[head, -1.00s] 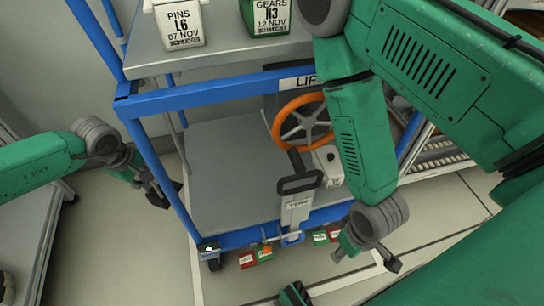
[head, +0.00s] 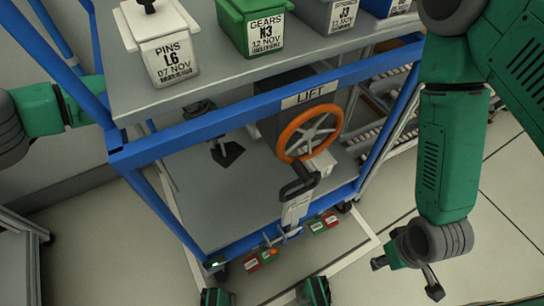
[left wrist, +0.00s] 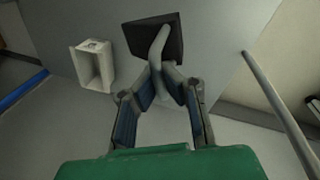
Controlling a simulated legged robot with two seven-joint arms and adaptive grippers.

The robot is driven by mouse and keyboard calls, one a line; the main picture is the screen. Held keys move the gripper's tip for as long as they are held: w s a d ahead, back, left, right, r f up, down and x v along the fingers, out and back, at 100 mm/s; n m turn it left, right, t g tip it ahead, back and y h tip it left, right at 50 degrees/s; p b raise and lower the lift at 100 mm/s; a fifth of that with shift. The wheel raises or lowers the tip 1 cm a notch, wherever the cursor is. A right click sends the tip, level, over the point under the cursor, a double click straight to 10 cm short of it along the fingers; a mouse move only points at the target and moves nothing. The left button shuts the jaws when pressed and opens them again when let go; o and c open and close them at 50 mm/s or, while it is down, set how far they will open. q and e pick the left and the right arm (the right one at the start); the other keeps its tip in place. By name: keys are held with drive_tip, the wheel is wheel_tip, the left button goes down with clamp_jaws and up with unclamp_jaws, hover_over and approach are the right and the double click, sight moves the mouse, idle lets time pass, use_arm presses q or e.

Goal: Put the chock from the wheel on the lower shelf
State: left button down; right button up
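The chock (head: 229,155) is a dark wedge-like block with a grey handle. It is over the lower shelf (head: 205,215) of the blue-framed cart, left of the orange handwheel. My left gripper (head: 212,137) reaches in under the upper shelf and is partly hidden by the blue rail. In the left wrist view the fingers (left wrist: 165,72) close around the grey handle, with the chock (left wrist: 140,42) beyond them. I cannot tell whether the chock touches the shelf. My right gripper (head: 407,279) is open and empty, low right of the cart.
The upper shelf (head: 200,100) carries several labelled bins, including a white one (head: 162,48) and a green one (head: 252,28). The blue rail (head: 220,120) runs above the opening. The orange handwheel (head: 292,143) and a lever (head: 297,205) stand at the right. The lower shelf's front left is clear.

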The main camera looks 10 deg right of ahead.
sight(220, 150)
use_arm(q)
drive_tip(key=shift+w+d+f, duration=0.1)
drive_tip(key=shift+d+f, duration=0.1)
drive_tip(key=shift+d, duration=0.05)
wheel_tip(220, 150, down, 6)
drive_tip(key=shift+d+r+b, duration=0.1)
drive_tip(key=shift+r+b, duration=0.1)
drive_tip(key=shift+b, duration=1.05)
drive_tip(key=shift+f+b, duration=0.3)
drive_tip(key=shift+f, duration=0.4)
wheel_tip(220, 150, down, 3)
drive_tip(key=shift+r+b, duration=0.15)
drive_tip(key=shift+b, duration=0.4)
drive_tip(key=shift+r, duration=0.1)
drive_tip(key=c, duration=1.7)
unclamp_jaws()
